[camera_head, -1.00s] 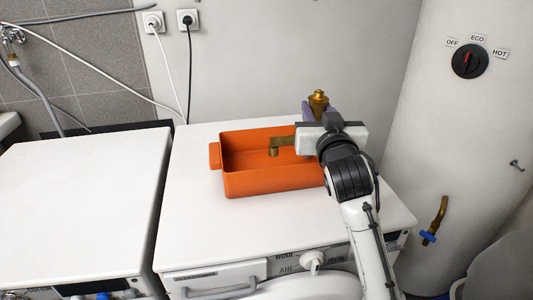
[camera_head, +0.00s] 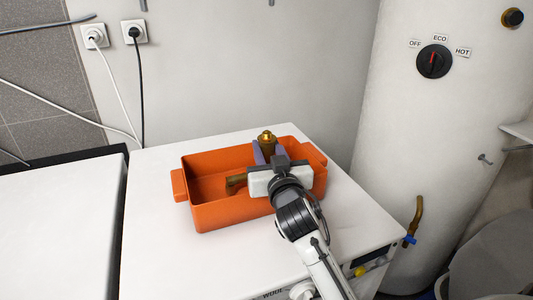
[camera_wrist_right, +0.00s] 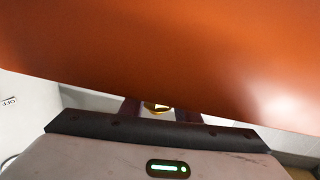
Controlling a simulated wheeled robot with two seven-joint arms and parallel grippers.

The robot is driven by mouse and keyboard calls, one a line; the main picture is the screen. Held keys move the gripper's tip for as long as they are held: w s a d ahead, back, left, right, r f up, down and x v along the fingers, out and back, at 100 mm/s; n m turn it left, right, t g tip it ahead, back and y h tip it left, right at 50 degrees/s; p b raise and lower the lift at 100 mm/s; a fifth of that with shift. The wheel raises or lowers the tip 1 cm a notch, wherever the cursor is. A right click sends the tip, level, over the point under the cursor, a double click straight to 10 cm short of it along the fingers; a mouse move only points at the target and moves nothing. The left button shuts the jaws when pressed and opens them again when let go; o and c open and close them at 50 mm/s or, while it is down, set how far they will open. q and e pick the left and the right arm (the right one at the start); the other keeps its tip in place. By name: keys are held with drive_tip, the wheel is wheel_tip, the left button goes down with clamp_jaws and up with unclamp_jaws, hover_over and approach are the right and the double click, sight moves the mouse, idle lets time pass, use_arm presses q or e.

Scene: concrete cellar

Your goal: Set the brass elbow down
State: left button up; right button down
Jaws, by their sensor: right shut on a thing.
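My right gripper (camera_head: 267,153) is shut on the brass elbow (camera_head: 236,184), its purple fingers on either side of the capped brass top. In the right wrist view, a bit of brass (camera_wrist_right: 156,106) shows between the dark fingers, and the orange crate (camera_wrist_right: 160,45) fills the upper part. My left gripper is not in view.
The crate stands on a white appliance top (camera_head: 150,245), with bare surface in front. A second white top (camera_head: 60,225) lies left across a gap. A white boiler (camera_head: 440,130) with a dial and brass pipe (camera_head: 416,217) stands right. Wall sockets (camera_head: 134,32) are behind.

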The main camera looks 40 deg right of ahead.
drive_tip(key=shift+f, duration=0.3)
drive_tip(key=c, duration=1.8)
unclamp_jaws()
drive_tip(key=shift+f, duration=0.2)
drive_tip(key=o, duration=0.5)
drive_tip(key=shift+c, duration=0.2)
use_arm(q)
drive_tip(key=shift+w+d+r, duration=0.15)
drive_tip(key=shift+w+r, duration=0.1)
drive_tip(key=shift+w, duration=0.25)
